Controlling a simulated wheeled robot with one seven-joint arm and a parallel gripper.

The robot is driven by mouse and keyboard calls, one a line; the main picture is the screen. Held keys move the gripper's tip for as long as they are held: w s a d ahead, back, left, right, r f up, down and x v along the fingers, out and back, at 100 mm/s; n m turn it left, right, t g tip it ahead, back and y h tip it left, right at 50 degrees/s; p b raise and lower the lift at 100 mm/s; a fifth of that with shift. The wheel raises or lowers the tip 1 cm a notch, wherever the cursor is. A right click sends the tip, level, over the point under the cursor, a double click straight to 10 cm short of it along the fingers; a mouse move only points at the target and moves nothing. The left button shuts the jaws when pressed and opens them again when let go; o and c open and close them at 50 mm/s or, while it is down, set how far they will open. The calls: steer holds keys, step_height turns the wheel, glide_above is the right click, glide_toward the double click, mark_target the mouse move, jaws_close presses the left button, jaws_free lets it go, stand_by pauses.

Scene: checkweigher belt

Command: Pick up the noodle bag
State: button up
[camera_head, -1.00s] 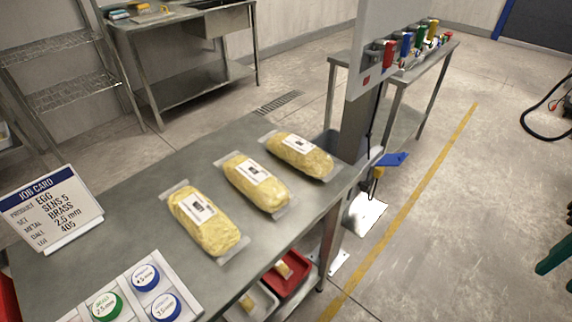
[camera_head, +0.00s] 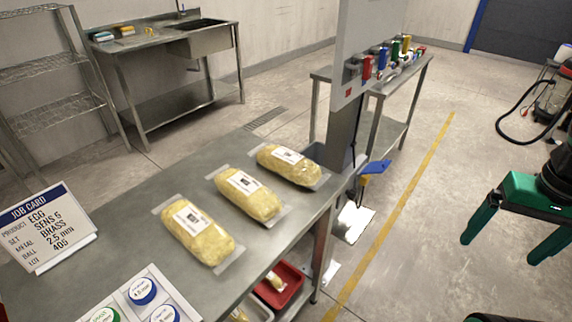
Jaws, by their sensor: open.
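Three clear bags of yellow noodles with white labels lie in a slanting row on the steel table (camera_head: 120,218). The nearest noodle bag (camera_head: 207,243) is at the lower left of the row. The middle noodle bag (camera_head: 262,205) lies behind it, and the far noodle bag (camera_head: 300,172) is near the table's back right end. They lie flat, close together. My gripper (camera_head: 484,232) shows at the right, with green fingers spread apart and empty. It hangs over the floor side, well to the right of the table and apart from every bag.
A job card (camera_head: 45,235) stands at the table's left, near a tray of round test pieces (camera_head: 140,292). A grey post (camera_head: 345,120) rises beyond the table's right end. A red bin (camera_head: 285,287) sits below.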

steer(key=w+a+f+n+t+y, duration=0.1)
steer(key=w+a+f+n, duration=0.1)
steer(key=w+a+n, duration=0.3)
steer(key=w+a+f+n+t, duration=0.1)
steer(key=w+a+f+n, duration=0.15)
steer(key=w, duration=0.55)
steer(key=n+t+y, duration=0.5)
steer(key=n+y, duration=0.2)
steer(key=y, duration=0.3)
glide_toward(302, 162)
steer(key=x, duration=0.5)
steer(key=shift+s+a+f, duration=0.1)
steer(key=shift+a+f, duration=0.05)
steer(key=shift+n+t, duration=0.25)
steer(key=shift+t, duration=0.05)
steer(key=x, duration=0.4)
steer(key=shift+a, duration=0.2)
steer(key=shift+x, duration=3.2)
steer(key=shift+d+f, duration=0.15)
steer(key=shift+d, duration=0.05)
steer(key=shift+c, duration=0.6)
steer(key=c, duration=1.5)
